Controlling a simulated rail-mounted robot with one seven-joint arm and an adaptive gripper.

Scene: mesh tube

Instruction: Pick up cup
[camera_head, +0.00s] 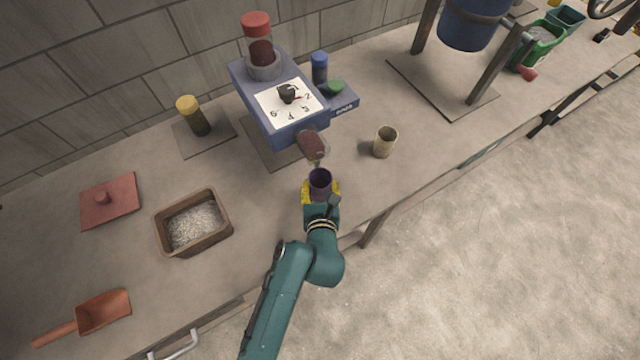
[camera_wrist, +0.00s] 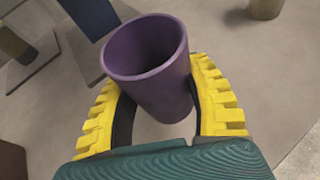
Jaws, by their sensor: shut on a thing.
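A purple cup (camera_wrist: 165,85) stands between the yellow fingers of my gripper (camera_wrist: 160,100) in the wrist view, with its open rim facing up. The fingers close around its sides. In the head view the purple cup (camera_head: 319,180) shows at the end of my gripper (camera_head: 320,190), near the front edge of the bench. I cannot tell whether its base touches the bench. The lower part of the cup is partly hidden by the gripper.
A beige cup (camera_head: 384,143) stands to the right. A blue machine (camera_head: 280,100) with a dial and a dark red-brown spout (camera_head: 312,145) is just behind the gripper. A brown tray (camera_head: 162,228) of pale grains sits left. The bench front is mostly clear.

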